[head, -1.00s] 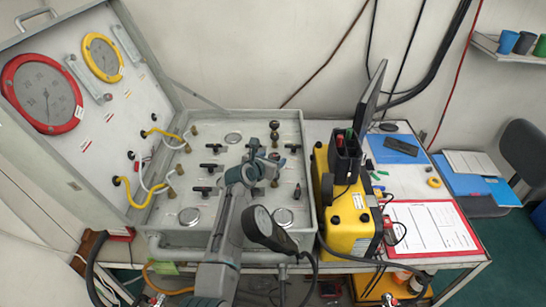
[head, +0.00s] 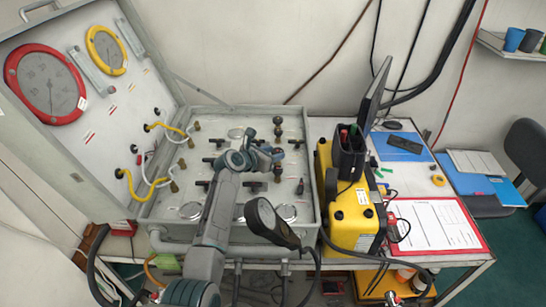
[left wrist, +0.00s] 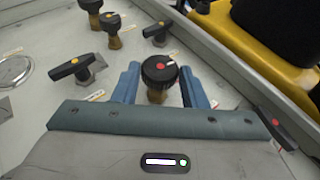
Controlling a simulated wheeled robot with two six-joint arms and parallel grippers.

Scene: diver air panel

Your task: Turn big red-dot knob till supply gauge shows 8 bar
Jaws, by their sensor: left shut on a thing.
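The big black knob with the red dot (left wrist: 158,72) stands upright on a brass stem in the left wrist view. My left gripper (left wrist: 159,88) is shut on it, one blue-grey finger on each side. In the head view my left gripper (head: 272,158) reaches over the right part of the panel and hides much of the knob. The open lid carries a large red-rimmed gauge (head: 47,84) and a smaller yellow-rimmed gauge (head: 107,51). I cannot tell which is the supply gauge, and the readings are too small to read. My right gripper is out of view.
Black T-handles (left wrist: 72,69) and smaller orange-dot knobs (left wrist: 114,22) stand near the gripper. A black device with a round head (head: 268,220) is at the panel's front edge. A yellow case (head: 350,215) stands close on the right.

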